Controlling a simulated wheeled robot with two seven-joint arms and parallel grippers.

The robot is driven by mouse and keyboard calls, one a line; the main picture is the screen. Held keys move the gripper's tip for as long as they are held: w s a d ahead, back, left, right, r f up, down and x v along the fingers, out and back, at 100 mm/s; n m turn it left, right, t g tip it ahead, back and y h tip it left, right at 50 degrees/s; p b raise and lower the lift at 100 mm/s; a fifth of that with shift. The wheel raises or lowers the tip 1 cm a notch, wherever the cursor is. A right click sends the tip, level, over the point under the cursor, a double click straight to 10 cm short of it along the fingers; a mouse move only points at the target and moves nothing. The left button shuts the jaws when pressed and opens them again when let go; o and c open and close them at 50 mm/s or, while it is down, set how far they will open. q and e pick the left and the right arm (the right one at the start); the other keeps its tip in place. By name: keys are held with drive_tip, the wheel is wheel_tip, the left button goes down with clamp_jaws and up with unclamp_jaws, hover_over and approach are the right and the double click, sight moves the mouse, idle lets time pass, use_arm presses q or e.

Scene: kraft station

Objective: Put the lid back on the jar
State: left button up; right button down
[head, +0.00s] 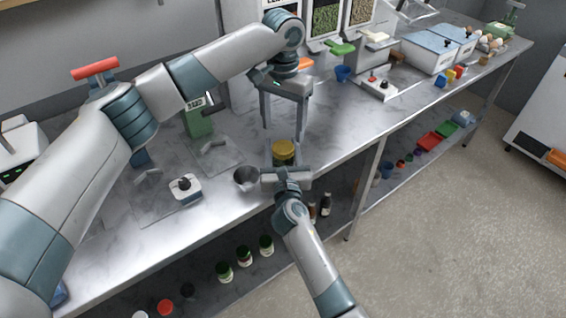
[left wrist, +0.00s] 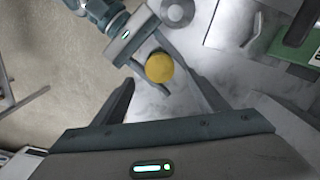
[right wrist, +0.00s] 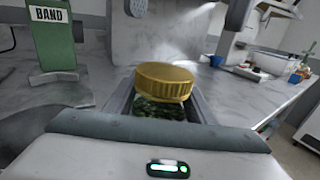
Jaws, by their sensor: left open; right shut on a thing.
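The jar (right wrist: 160,109) is glass with dark green contents and stands upright near the table's front edge. The gold lid (right wrist: 165,80) sits on top of its mouth and looks slightly tilted; I cannot tell whether it is screwed down. The lid shows from above in the head view (head: 284,148) and left wrist view (left wrist: 159,68). My right gripper (head: 284,161) is shut on the jar's body from the front, below the lid. My left gripper (head: 283,132) points down above the lid, open and empty, its fingers apart from it.
A grey metal cup (head: 246,179) stands just left of the jar. A green stand labelled BAND (right wrist: 54,38) and a small white device with a black knob (head: 185,188) are further left. A blue cup (head: 343,73) and a white scale (head: 374,87) are to the right.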

use_arm(q)
wheel_tip(320, 180, up, 6)
idle(0.4)
drive_tip(key=shift+r, duration=0.1)
use_arm(e)
drive_tip(key=c, duration=0.7)
unclamp_jaws()
drive_tip(key=shift+c, duration=0.2)
drive_tip(key=shift+s, duration=0.1)
use_arm(q)
wheel_tip(320, 180, down, 2)
drive_tip(key=shift+f+b, duration=0.1)
drive_tip(key=shift+b, duration=0.95)
use_arm(e)
drive_tip(key=s+d, duration=0.1)
drive_tip(key=s, duration=1.6)
drive_tip(key=shift+d, duration=0.25)
drive_tip(key=shift+s+f, duration=0.1)
drive_tip(key=shift+s, duration=0.05)
